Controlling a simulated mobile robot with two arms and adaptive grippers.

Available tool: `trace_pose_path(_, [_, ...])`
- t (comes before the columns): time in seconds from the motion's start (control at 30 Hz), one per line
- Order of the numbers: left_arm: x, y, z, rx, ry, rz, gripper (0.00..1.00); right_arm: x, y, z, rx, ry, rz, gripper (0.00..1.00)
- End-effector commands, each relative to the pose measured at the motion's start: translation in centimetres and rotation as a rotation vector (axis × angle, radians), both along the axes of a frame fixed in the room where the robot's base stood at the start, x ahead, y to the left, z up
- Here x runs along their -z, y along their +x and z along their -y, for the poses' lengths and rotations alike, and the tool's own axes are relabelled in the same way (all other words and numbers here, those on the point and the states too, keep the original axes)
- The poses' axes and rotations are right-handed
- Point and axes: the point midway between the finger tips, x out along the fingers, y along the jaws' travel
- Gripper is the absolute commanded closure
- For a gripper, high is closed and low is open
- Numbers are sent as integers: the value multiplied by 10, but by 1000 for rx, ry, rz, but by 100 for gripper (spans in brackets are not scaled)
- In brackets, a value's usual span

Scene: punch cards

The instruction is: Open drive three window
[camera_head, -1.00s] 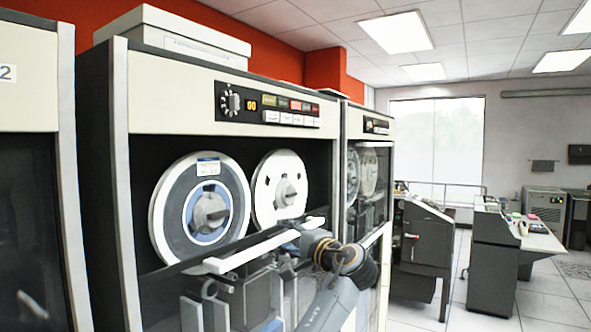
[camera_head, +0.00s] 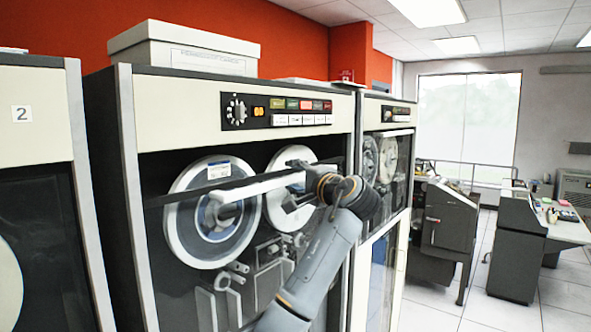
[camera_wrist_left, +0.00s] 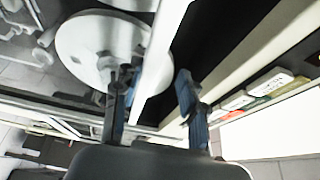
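Drive three appears to be the middle tape cabinet, right of the one labelled 2; its own number is not visible. A pale handle bar (camera_head: 235,190) runs along a dark window edge, crossing the upper part of two reels, the left reel (camera_head: 185,225) and the right reel (camera_head: 275,215). My left gripper (camera_head: 298,180) is at the bar's right end. In the left wrist view, the fingers (camera_wrist_left: 158,100) stand apart on either side of the bar (camera_wrist_left: 162,60), with a gap on the right finger's side. My right gripper is not in view.
A control panel (camera_head: 275,110) with a knob and buttons is above the window. A pale box (camera_head: 183,48) sits on top of the cabinet. The cabinet labelled 2 (camera_head: 22,113) stands at left. Another drive (camera_head: 385,155) is close on the right. Desks stand farther right, with floor between.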

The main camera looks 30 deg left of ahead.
Motion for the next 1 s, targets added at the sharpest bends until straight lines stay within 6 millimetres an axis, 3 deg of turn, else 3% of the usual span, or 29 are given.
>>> trace_pose_path(0.43, [-2,-1,4,2,2,2,60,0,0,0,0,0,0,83])
trace_pose_path(1.0, [-1,-19,39,2,1,2,60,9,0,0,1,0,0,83])
